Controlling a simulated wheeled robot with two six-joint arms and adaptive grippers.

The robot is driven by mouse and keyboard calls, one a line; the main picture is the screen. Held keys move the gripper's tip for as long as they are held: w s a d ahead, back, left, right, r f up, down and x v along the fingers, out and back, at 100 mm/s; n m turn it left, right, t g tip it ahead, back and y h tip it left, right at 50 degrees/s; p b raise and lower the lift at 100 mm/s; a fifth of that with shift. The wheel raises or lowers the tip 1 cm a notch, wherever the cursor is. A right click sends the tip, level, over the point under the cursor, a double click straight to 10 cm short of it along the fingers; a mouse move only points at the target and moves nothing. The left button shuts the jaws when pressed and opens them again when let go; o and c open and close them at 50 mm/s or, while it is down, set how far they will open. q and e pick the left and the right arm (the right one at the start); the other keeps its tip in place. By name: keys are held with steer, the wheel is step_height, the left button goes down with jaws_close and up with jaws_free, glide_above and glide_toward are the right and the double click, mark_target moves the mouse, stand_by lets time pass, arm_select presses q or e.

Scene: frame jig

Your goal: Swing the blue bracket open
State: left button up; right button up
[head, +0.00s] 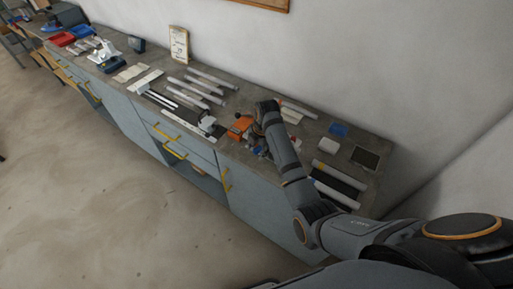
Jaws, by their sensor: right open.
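My right arm reaches over the bench from the lower right. Its gripper (257,135) is small and dark here, low over the bench beside an orange block (240,128). It is open. A small patch of blue and red parts (262,151) shows just below the gripper, partly behind my forearm. The blue there may be the blue bracket, but it is too small to tell its shape or whether it is swung open. I cannot tell whether the gripper touches it. My left gripper is out of view.
The grey bench (232,108) runs along the wall. White rods (205,86), a metal clamp-like part (207,124) and pale strips lie left of the gripper. A flat blue piece (338,128), a white block (329,146) and a dark tray (365,157) lie to the right.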

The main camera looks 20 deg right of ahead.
jaws_close()
steer(key=shift+d, duration=0.1)
stand_by(0.3)
